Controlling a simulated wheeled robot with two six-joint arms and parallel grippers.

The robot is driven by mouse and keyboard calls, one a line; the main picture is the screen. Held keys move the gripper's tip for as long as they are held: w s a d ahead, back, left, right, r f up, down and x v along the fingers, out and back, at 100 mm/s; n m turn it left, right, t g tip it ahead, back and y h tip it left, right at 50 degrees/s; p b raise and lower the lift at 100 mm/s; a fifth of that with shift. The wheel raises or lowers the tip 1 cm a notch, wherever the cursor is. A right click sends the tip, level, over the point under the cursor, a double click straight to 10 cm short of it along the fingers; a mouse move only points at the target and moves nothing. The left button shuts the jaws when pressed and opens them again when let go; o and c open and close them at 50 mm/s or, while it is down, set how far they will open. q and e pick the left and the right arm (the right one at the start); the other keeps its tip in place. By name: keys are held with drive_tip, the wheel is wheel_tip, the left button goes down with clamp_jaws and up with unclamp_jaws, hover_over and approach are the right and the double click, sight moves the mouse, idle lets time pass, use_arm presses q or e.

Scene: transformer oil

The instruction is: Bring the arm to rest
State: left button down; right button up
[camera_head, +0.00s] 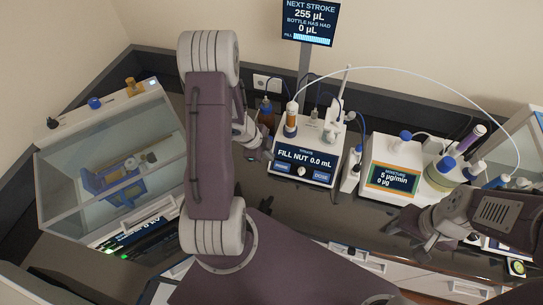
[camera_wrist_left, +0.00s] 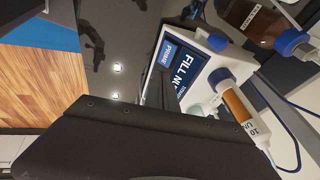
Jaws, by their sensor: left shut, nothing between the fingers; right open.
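My left arm (camera_head: 208,145) rises large across the middle left of the head view. Its gripper (camera_head: 262,150) shows small beyond the arm, just left of the titrator (camera_head: 303,160). That gripper is shut and nothing shows in it. In the left wrist view, dark parts of my own wrist cover the lower middle, and the titrator's screen (camera_wrist_left: 178,65) is partly hidden behind them. My right gripper (camera_head: 418,232) is open and empty, over the bench front below the moisture meter (camera_head: 395,178).
A glass-sided cabinet (camera_head: 60,180) with a blue fixture (camera_head: 112,186) stands at the left. A brown bottle (camera_head: 266,112) stands behind my left gripper. A white tube (camera_head: 420,78) arches from the titrator to the right. Dark bench (camera_head: 290,205) lies bare in front of the titrator.

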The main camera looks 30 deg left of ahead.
use_arm(q)
drive_tip(key=w+d+f+n+t+y+b, duration=0.25)
drive_tip(key=w+d+b, duration=0.4)
drive_tip(key=b, duration=0.95)
drive_tip(key=s+d+f+n+g+b, duration=0.1)
drive_tip(key=s+f+n+g, duration=0.1)
drive_tip(key=s+n, duration=0.4)
drive_tip(key=s+d+f+n+g+b, duration=0.1)
drive_tip(key=s+n+g, duration=0.2)
drive_tip(key=s+n, duration=0.3)
drive_tip(key=s, duration=0.5)
drive_tip(key=shift+d+f+n, duration=0.35)
use_arm(e)
wheel_tip(320, 180, down, 18)
drive_tip(key=shift+s, duration=0.35)
use_arm(q)
drive_tip(key=shift+s+a, duration=0.1)
drive_tip(key=shift+s, duration=0.05)
use_arm(e)
drive_tip(key=shift+s, duration=0.1)
